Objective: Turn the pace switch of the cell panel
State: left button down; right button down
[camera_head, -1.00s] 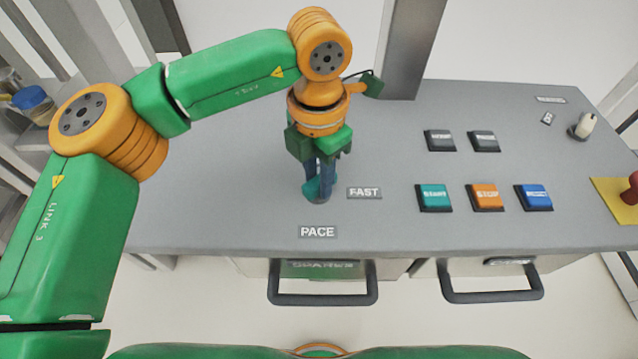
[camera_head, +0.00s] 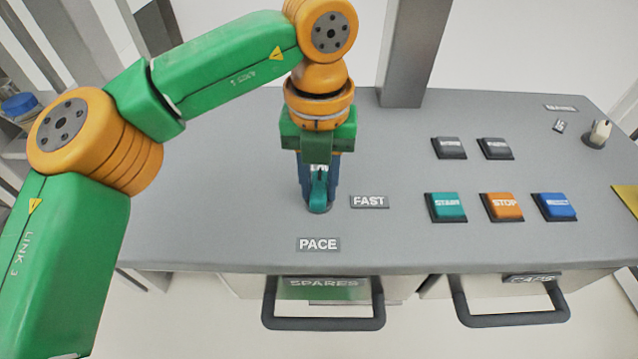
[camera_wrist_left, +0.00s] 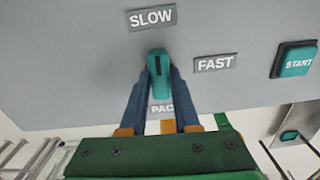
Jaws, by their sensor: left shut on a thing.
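The pace switch is a teal knob (camera_head: 319,192) on the grey panel, behind the PACE label (camera_head: 318,244) and left of the FAST label (camera_head: 369,202). My left gripper (camera_head: 318,198) points down over it, with its blue fingers shut on the knob, one on each side. In the left wrist view the knob (camera_wrist_left: 159,76) sits between the fingertips. Its long side lies along the line between the SLOW label (camera_wrist_left: 151,18) and the partly covered PACE label (camera_wrist_left: 161,108). My right gripper is not in view.
Right of the switch are the teal START (camera_head: 446,206), orange STOP (camera_head: 502,206) and blue (camera_head: 556,206) buttons. Two dark buttons (camera_head: 449,148) and a pale knob (camera_head: 600,132) lie farther back. Drawer handles (camera_head: 323,321) stick out below the front edge. The panel's left part is bare.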

aim_at(319, 186)
pick_arm(q)
jog(key=shift+r+n, duration=0.1)
jog(key=shift+n, duration=0.3)
jog(key=c, duration=0.6)
grip_release()
jog(key=shift+c, duration=0.2)
jog(key=shift+r, duration=0.1)
notch_tip(319, 186, up, 7)
jog(key=shift+s+f+p, duration=0.1)
jog(key=shift+p, duration=0.3)
